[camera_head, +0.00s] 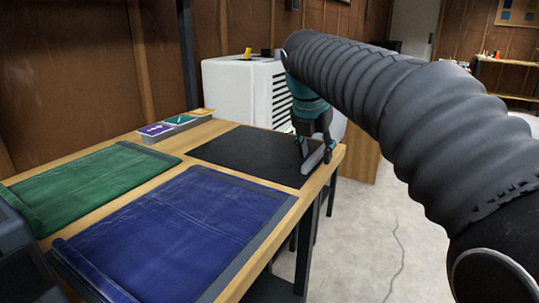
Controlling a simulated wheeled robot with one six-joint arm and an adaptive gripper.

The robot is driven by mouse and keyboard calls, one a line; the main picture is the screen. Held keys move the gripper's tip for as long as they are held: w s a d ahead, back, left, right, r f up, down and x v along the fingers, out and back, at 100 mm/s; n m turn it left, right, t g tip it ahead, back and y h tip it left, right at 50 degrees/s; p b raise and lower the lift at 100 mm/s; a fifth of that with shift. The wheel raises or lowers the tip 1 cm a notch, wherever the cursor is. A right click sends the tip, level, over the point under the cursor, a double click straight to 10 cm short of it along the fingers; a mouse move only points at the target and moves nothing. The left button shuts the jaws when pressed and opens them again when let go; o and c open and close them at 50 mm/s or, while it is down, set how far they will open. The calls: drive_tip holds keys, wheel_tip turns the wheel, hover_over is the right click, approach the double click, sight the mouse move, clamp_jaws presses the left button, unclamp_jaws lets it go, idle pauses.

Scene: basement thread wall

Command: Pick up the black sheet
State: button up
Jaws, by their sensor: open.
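The black sheet (246,154) lies flat on the wooden table, toward its far right end. My gripper (308,158) is open at the sheet's right edge, near the table's right side. One finger reaches down close to the sheet's edge; I cannot tell whether it touches. My gripper hides part of the sheet's right corner.
A blue sheet (185,225) lies nearer on the table (113,197), and a green sheet (92,176) lies to the left. A white machine (240,92) stands beyond. Open concrete floor (370,245) is to the right.

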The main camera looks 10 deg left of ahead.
clamp_jaws()
drive_tip(key=shift+r, duration=0.1)
idle(0.3)
